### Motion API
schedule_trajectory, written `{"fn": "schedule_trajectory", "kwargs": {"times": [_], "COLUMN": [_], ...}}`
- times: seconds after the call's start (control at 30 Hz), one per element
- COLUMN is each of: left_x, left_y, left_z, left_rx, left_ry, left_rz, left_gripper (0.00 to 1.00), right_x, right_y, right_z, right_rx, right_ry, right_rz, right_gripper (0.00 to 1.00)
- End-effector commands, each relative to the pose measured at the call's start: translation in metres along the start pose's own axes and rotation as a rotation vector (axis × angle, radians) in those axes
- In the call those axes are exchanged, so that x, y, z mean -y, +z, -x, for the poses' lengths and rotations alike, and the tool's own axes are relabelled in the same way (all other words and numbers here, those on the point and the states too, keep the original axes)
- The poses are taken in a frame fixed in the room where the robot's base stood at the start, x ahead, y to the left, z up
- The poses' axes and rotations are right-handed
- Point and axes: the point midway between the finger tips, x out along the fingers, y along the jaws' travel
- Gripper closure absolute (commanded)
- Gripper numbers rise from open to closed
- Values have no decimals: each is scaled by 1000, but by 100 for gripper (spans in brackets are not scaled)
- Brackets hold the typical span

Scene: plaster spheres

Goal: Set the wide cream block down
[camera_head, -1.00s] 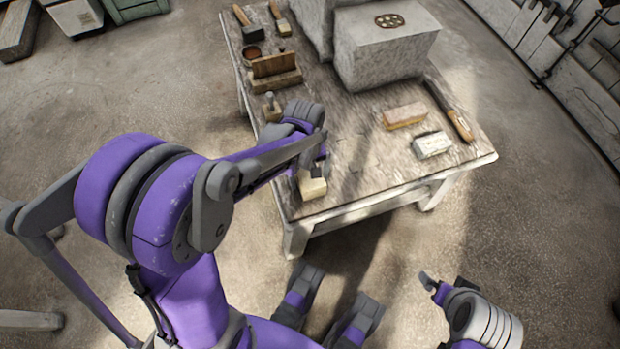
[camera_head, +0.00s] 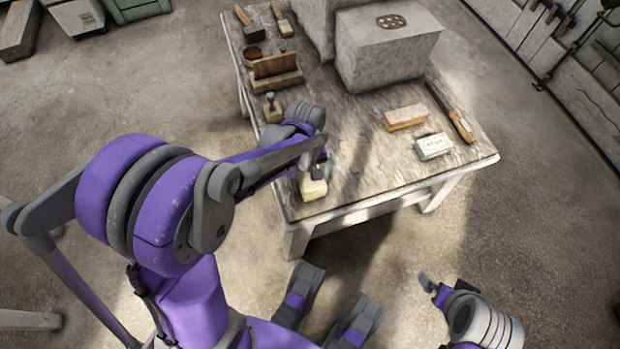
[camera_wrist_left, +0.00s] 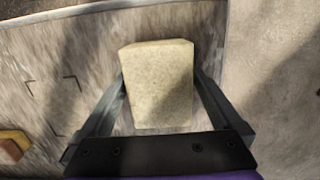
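The wide cream block (camera_head: 313,188) is at the front left corner of the worktable (camera_head: 375,187). In the left wrist view the cream block (camera_wrist_left: 158,85) fills the space between the two fingers of my left gripper (camera_wrist_left: 160,82). The fingers lie along its left and right sides and appear to touch them. In the head view my left gripper (camera_head: 317,172) partly hides the block's back. I cannot tell whether its underside touches the tabletop. My right gripper (camera_head: 446,286) is low, in front of the table and away from it; its finger opening is unclear.
Dark corner marks (camera_wrist_left: 53,93) lie on the tabletop left of the block in the wrist view. An orange-and-tan block (camera_head: 405,118), a pale block (camera_head: 433,146) and a wooden-handled tool (camera_head: 462,126) lie at right. A large grey stone block (camera_head: 388,55) stands behind.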

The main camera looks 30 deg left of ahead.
Motion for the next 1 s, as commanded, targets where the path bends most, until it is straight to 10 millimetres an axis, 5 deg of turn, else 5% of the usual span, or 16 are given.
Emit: {"fn": "schedule_trajectory", "kwargs": {"times": [0.07,0.53,1.0], "left_x": [0,0,0], "left_y": [0,0,2], "left_z": [0,0,13], "left_rx": [0,0,0], "left_ry": [0,0,1], "left_rz": [0,0,0], "left_gripper": [16,100,100], "right_x": [0,0,0], "right_y": [0,0,-2], "right_z": [0,0,8], "right_rx": [0,0,-3], "right_ry": [0,0,0], "right_rz": [0,0,0], "right_gripper": [0,0,0]}}
